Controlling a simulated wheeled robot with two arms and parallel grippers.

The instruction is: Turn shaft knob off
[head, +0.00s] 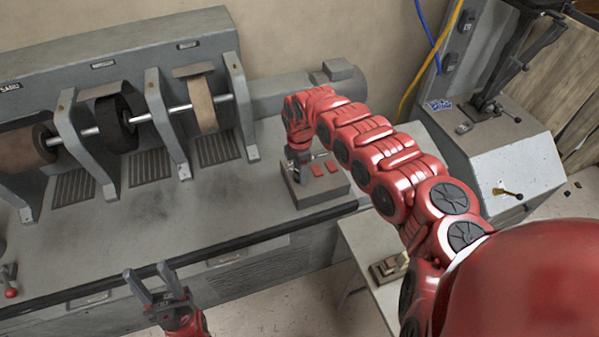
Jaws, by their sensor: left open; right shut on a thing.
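A small grey control box (322,190) stands on the machine's bench, with two red buttons (325,168) on its top. My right arm reaches over from the right, and my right gripper (299,170) points down at the left part of the box top. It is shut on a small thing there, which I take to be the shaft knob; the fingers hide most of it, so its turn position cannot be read. My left gripper (152,282) is open and empty in front of the bench's front edge, at the lower left.
The grey machine (120,55) behind carries several rollers on a shaft (85,132). A grey machine with a brass lever (510,193) stands at the right. A low table (362,240) is partly behind my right arm. The bench's middle (190,215) is clear.

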